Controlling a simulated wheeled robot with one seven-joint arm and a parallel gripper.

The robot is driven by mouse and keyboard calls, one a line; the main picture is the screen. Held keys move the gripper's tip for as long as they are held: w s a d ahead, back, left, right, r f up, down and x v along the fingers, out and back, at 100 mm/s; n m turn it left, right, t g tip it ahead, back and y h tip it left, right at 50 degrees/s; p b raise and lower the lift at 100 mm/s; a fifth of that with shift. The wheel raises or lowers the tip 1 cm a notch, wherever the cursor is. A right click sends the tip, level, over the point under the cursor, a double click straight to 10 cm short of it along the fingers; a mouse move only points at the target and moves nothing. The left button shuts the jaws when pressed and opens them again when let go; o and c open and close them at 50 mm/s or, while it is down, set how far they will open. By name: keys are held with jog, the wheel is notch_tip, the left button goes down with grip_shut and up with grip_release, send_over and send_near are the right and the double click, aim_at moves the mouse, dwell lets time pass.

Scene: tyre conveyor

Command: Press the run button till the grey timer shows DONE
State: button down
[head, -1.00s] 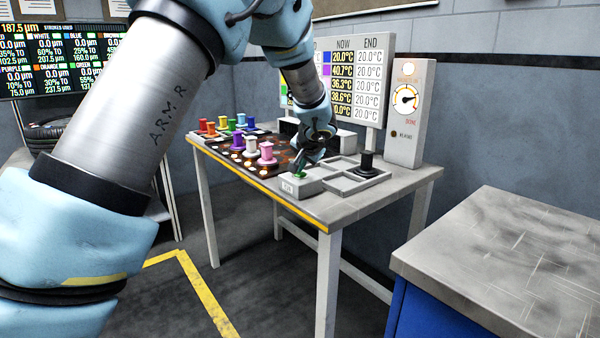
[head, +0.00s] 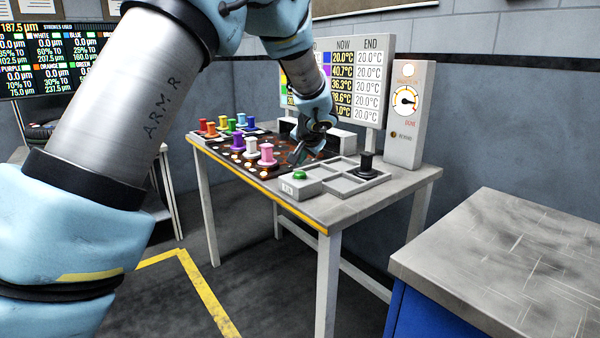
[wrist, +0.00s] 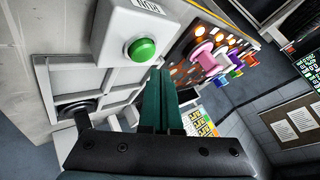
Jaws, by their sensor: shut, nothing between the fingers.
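The run button (head: 300,175) is a green button on a small white box at the table's near right edge. It also shows in the wrist view (wrist: 142,49), with nothing touching it. My gripper (head: 294,158) is shut and empty, a little behind and above the button in the head view. Its dark green fingers (wrist: 160,75) lie together just below the button in the wrist view. The grey timer (head: 404,100) is an upright panel with a round dial and an orange-lit lamp on top.
A dark board (head: 240,162) with several coloured spools lies left of the button box. A grey divided tray (head: 345,182) holding a black spool (head: 366,165) sits to the right. A temperature display (head: 370,85) stands behind. A grey-topped blue cabinet (head: 500,255) stands front right.

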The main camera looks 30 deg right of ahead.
aim_at(300, 174)
jog(key=shift+r+p, duration=1)
jog(key=shift+r, duration=1.05)
